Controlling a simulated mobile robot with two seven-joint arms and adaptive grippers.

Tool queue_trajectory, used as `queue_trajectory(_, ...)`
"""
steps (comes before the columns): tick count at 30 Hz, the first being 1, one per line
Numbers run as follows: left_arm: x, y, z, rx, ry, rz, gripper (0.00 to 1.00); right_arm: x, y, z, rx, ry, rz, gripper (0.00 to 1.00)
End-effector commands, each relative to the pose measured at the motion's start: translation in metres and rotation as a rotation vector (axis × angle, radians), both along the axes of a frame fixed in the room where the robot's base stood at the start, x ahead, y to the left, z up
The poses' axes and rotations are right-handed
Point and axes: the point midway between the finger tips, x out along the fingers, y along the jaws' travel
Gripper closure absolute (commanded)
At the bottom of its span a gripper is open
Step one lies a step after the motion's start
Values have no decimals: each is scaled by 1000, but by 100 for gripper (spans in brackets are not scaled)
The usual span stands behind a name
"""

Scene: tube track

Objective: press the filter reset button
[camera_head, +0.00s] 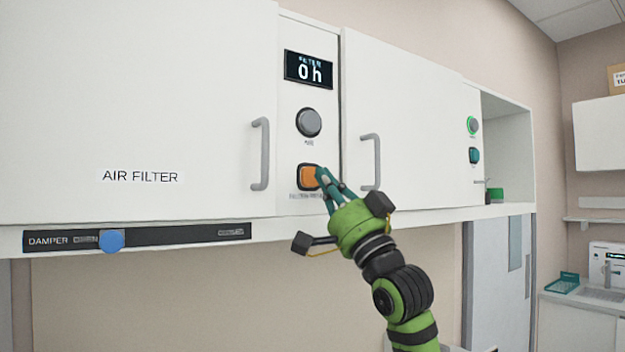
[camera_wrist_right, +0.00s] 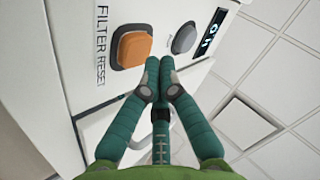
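The filter reset button (camera_head: 308,177) is an orange rounded square on the white panel between two cabinet doors. It also shows in the right wrist view (camera_wrist_right: 133,46) beside the label FILTER RESET. My right gripper (camera_head: 321,172) has its green fingers at the button's right edge and partly over it. In the right wrist view its fingertips (camera_wrist_right: 159,62) are together with nothing between them, beside the button. I cannot tell whether they touch it. The display (camera_head: 309,70) above reads 0 h. My left gripper is not in view.
A grey round button (camera_head: 309,122) sits above the orange one. Door handles (camera_head: 261,154) and (camera_head: 371,162) stick out on both sides, the right one close to my gripper. A damper slider with a blue knob (camera_head: 111,241) is below left. Open space lies below the cabinet.

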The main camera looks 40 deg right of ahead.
Motion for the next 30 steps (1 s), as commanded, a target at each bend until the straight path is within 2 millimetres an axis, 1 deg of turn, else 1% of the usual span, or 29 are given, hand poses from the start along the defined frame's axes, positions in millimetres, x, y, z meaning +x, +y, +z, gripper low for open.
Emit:
queue_trajectory(5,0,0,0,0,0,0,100,-1,0,0,0,-1,0,100)
queue_trajectory(8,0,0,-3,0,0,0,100,-6,0,0,0,-2,-1,100)
queue_trajectory(18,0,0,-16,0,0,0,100,-40,4,-1,-2,-3,-1,100)
queue_trajectory(21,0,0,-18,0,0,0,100,-47,5,-1,-1,-1,-2,100)
queue_trajectory(24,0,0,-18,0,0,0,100,-50,5,0,-1,-1,-1,100)
queue_trajectory(30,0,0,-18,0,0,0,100,-50,5,0,0,-1,0,100)
